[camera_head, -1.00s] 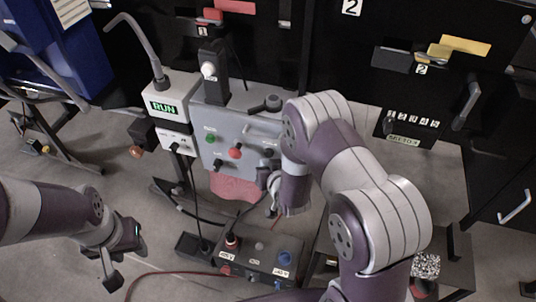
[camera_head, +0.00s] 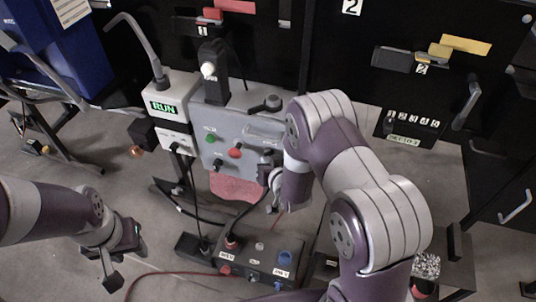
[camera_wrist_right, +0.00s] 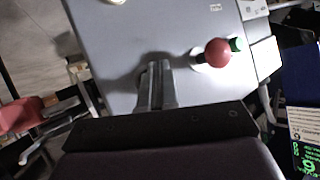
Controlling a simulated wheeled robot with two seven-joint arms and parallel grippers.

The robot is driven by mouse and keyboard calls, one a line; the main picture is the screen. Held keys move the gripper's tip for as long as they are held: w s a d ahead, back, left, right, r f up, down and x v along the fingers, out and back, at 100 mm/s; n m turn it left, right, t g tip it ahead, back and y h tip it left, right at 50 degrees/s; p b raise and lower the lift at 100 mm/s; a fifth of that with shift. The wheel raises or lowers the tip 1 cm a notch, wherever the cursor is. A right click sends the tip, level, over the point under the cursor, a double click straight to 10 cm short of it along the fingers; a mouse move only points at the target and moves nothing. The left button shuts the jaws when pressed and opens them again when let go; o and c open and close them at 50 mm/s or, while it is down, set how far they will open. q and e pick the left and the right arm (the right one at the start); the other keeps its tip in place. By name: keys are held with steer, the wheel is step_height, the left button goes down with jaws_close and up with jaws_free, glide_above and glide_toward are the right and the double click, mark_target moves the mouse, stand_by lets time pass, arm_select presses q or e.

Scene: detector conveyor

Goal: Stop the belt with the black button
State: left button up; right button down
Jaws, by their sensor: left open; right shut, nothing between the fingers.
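The grey control panel (camera_head: 222,122) carries a green button (camera_head: 210,138), a red mushroom button (camera_head: 235,152) and small dark controls, one at the lower left (camera_head: 218,165) and one at the right (camera_head: 267,152). I cannot tell for sure which is the black button. My right gripper (camera_head: 266,174) is at the panel's lower right, partly hidden by its arm. In the right wrist view its shut, empty fingers (camera_wrist_right: 157,72) point at the panel face; contact is unclear. The red button (camera_wrist_right: 220,52) and green button (camera_wrist_right: 237,44) are to their right. My left gripper (camera_head: 125,264) hangs open, away from the panel.
A display box (camera_head: 172,105) left of the panel reads RUN in green. A dark box (camera_head: 258,262) with several buttons stands below the panel. A pink-red sheet (camera_head: 236,188) hangs under the panel. Black cabinets stand behind.

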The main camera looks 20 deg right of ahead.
steer(key=shift+w+d, duration=0.25)
steer(key=shift+w, duration=0.1)
stand_by(0.6)
steer(key=shift+s+a, duration=0.5)
steer(key=shift+s, duration=0.25)
steer(key=shift+s+a+p, duration=0.2)
steer(key=shift+s+a, duration=0.55)
steer(key=shift+s, duration=0.3)
steer(key=shift+s+a+p, duration=0.2)
steer(key=shift+s+a, duration=0.5)
steer(key=shift+s, duration=0.35)
